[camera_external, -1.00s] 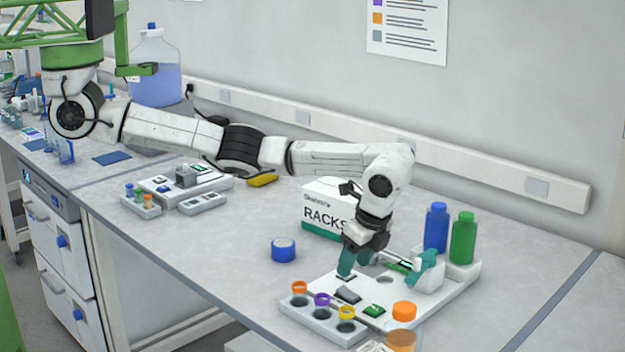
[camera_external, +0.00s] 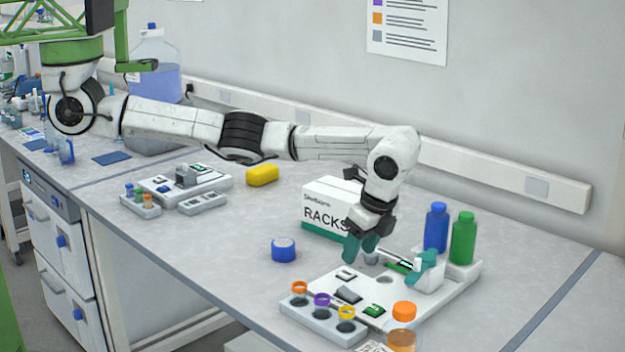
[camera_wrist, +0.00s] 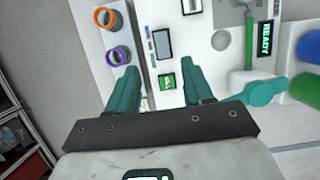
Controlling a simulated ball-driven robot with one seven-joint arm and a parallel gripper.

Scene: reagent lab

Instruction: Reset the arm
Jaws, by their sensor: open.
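My gripper (camera_external: 361,249) hangs from the arm above the back edge of a white instrument tray (camera_external: 325,288), in front of the white box marked RACKS (camera_external: 326,213). Its two teal fingers are apart with nothing between them. In the wrist view the open fingers (camera_wrist: 161,88) point over the tray, with a green square button (camera_wrist: 167,82) between them. The wrist view also shows a green READY display (camera_wrist: 265,38) on the tray's right part.
A rack (camera_external: 322,321) with orange, purple and yellow rings stands at the tray's front left. Blue (camera_external: 436,228) and green (camera_external: 463,238) bottles stand at its back right. An orange-capped jar (camera_external: 402,330) is in front.

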